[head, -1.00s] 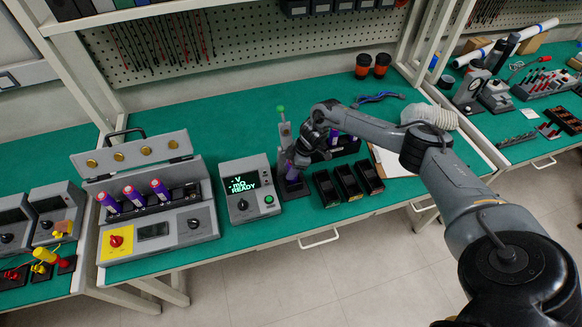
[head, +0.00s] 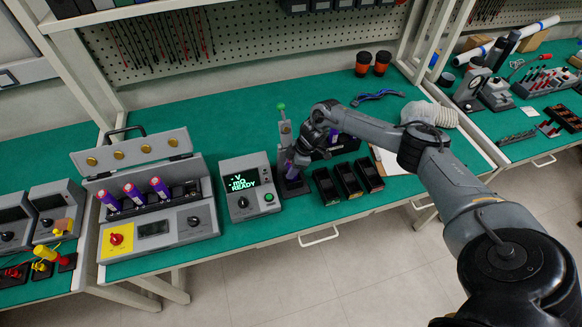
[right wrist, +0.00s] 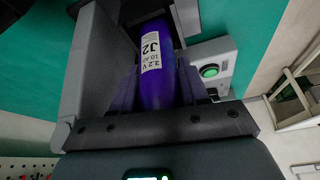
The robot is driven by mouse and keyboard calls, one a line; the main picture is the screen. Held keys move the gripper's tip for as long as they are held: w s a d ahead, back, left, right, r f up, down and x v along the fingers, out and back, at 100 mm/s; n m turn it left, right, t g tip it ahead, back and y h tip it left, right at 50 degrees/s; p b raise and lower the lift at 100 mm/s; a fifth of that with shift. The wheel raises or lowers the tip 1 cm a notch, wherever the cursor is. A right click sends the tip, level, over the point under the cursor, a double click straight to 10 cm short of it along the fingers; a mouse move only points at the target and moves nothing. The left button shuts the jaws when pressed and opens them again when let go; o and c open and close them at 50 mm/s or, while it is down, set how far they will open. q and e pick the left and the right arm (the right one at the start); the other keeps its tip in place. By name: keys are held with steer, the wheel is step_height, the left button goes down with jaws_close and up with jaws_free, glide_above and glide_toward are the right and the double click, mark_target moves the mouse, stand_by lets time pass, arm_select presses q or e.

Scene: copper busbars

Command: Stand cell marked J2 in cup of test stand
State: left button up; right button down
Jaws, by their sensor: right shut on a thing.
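The cell marked J2 (right wrist: 152,55) is purple with a white label, in the right wrist view. The test stand (head: 285,133) is a grey post with a green knob on top and a dark base on the green bench. The gripper is right beside the post. The cup and the cell's lower end are hidden, so I cannot tell whether the cell is seated. My left gripper is not in view.
A grey meter (head: 248,190) reading READY stands left of the stand. Further left an open-lidded case (head: 190,225) holds several purple cells. Black bins (head: 347,181) stand right of the stand, with a dark rack (head: 345,147) behind them. Bare green bench lies behind the meter.

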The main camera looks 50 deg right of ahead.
mark_target(289, 161)
steer(key=shift+f, duration=0.3)
stand_by(0.5)
steer(key=c, duration=0.5)
jaws_free()
steer(key=shift+r+p, duration=2.9)
steer(key=shift+r, duration=0.1)
steer(key=shift+a+f, duration=0.1)
